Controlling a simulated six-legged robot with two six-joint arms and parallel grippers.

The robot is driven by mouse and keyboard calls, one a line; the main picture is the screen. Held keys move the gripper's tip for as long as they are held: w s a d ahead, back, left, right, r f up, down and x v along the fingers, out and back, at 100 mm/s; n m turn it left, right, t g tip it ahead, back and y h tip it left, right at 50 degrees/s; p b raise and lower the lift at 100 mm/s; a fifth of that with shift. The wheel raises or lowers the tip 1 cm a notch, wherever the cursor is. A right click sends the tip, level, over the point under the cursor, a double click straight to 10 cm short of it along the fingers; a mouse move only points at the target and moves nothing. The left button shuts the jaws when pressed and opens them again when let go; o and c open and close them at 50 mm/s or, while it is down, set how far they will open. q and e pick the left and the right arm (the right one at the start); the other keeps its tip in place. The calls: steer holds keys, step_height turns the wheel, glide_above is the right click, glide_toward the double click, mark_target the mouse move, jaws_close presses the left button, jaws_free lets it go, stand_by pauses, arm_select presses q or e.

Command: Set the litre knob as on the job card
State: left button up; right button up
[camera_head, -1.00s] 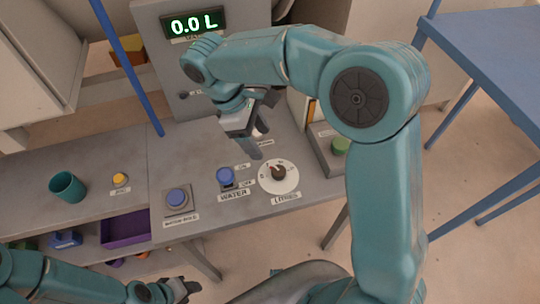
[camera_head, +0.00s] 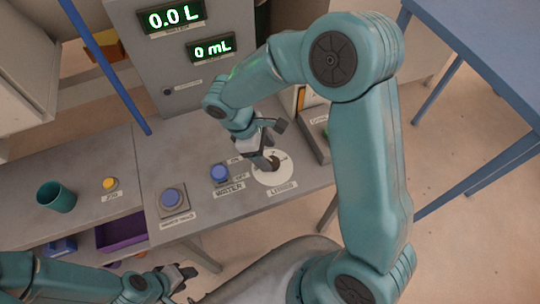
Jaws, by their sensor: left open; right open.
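The litre knob (camera_head: 274,163) is a dark knob on a round white dial (camera_head: 271,178), with a label reading LITRES below it. My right gripper (camera_head: 272,145) is open, its fingers at the knob and partly covering it. I cannot tell whether they touch it, and the pointer's setting is not readable. The upper display (camera_head: 171,18) reads 0.0 L and the lower display (camera_head: 211,47) reads 0 mL. My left gripper (camera_head: 183,278) is open and empty, low in front of the bench. I cannot make out a job card.
A blue WATER knob (camera_head: 220,173) is left of the dial, and a blue button (camera_head: 172,197) is further left. A yellow button (camera_head: 109,184) and a teal cup (camera_head: 57,196) stand on the left bench. A grey box (camera_head: 314,133) is right of the dial.

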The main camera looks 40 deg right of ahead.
mark_target(272, 161)
steer(key=shift+x, duration=1.9)
steer(key=shift+a, duration=0.1)
steer(key=shift+w, duration=0.1)
steer(key=c, duration=1)
steer(key=shift+m, duration=0.3)
steer(key=m+g+y+b, duration=0.1)
steer(key=m+b, duration=0.1)
steer(key=m, duration=0.1)
steer(key=shift+f+m, duration=0.1)
steer(key=shift+m, duration=0.2)
steer(key=m, duration=0.1)
steer(key=m+y+b, duration=0.1)
steer(key=m, duration=0.1)
steer(key=m+y, duration=0.1)
steer(key=m, duration=0.1)
steer(key=shift+d+g, duration=0.25)
steer(key=shift+g, duration=0.05)
steer(key=shift+c, duration=0.2)
steer(key=shift+m+b, duration=0.3)
steer(key=shift+m, duration=0.1)
